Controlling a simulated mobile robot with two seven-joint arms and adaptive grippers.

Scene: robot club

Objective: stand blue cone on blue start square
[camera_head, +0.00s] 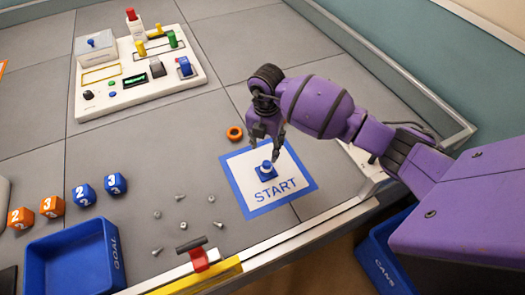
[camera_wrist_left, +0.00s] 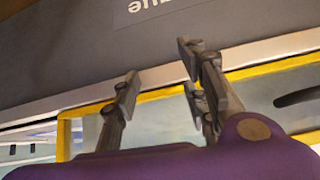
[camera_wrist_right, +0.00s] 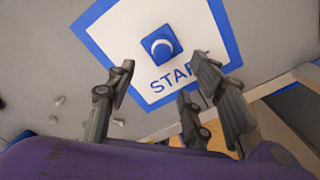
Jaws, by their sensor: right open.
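The blue cone (camera_head: 266,168) stands upright on the blue-bordered start square (camera_head: 246,192), above the word START. In the right wrist view the cone (camera_wrist_right: 160,45) shows from above, inside the square's blue border (camera_wrist_right: 95,14). My right gripper (camera_head: 265,145) is open, just above and behind the cone in the head view, with nothing between its fingers. It also shows in the right wrist view (camera_wrist_right: 165,85), its fingers apart from the cone. My left gripper (camera_wrist_left: 160,85) shows only in the left wrist view, open and empty, facing a grey surface.
An orange ring (camera_head: 235,133) lies behind the square. Several loose screws (camera_head: 181,197) lie to its left. A blue GOAL tray (camera_head: 70,257), numbered cubes (camera_head: 84,194) and a white control panel (camera_head: 135,82) are further left. A blue CANS bin (camera_head: 378,262) stands beyond the table's edge.

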